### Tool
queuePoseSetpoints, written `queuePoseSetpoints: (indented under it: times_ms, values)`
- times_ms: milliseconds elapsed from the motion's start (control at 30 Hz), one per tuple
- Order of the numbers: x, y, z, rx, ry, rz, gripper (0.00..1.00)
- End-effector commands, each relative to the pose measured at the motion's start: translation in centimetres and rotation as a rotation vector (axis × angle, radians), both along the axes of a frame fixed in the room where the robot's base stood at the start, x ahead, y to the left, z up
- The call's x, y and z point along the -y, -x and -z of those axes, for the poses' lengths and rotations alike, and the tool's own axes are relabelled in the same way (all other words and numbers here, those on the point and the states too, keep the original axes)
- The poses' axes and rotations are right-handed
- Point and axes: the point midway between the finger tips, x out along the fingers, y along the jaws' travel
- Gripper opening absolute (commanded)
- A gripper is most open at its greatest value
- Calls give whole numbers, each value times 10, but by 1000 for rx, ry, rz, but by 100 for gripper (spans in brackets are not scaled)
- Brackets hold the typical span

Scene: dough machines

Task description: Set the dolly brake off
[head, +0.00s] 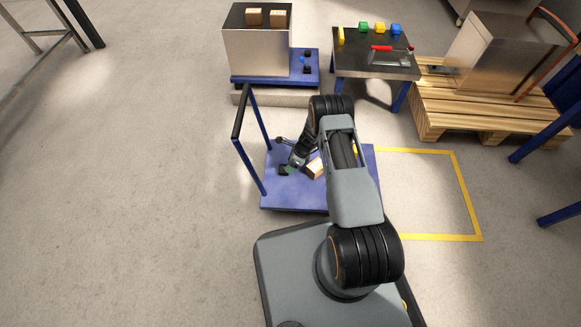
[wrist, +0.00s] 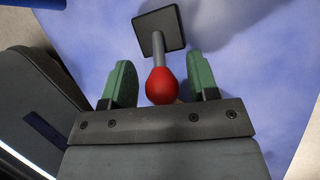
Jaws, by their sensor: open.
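The blue dolly (head: 290,196) stands on the floor in front of my base, with its upright handle frame (head: 236,122) on the left. In the wrist view a brake lever with a red knob (wrist: 165,87) rises from a dark square plate (wrist: 160,28) on the blue deck (wrist: 240,50). My gripper (wrist: 163,72) is open, with one green finger on each side of the knob. Gaps show between the knob and both fingers. In the head view my gripper (head: 289,168) is low over the deck, and the knob cannot be made out there.
Behind the dolly stand a metal cabinet (head: 258,52) on a blue platform, a small table (head: 345,66) with coloured blocks, and a wooden pallet (head: 440,120). The yellow-marked floor area (head: 430,195) on the right is clear.

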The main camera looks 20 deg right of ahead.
Motion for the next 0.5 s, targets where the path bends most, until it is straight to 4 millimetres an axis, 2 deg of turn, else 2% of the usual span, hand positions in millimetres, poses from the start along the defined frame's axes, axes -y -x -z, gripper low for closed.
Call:
queuePoseSetpoints:
  times_ms: [133,467,500]
  values:
    - [-3,-1,7,1,0,0,54]
    - [-3,0,8,1,0,0,54]
    - [-3,0,8,1,0,0,50]
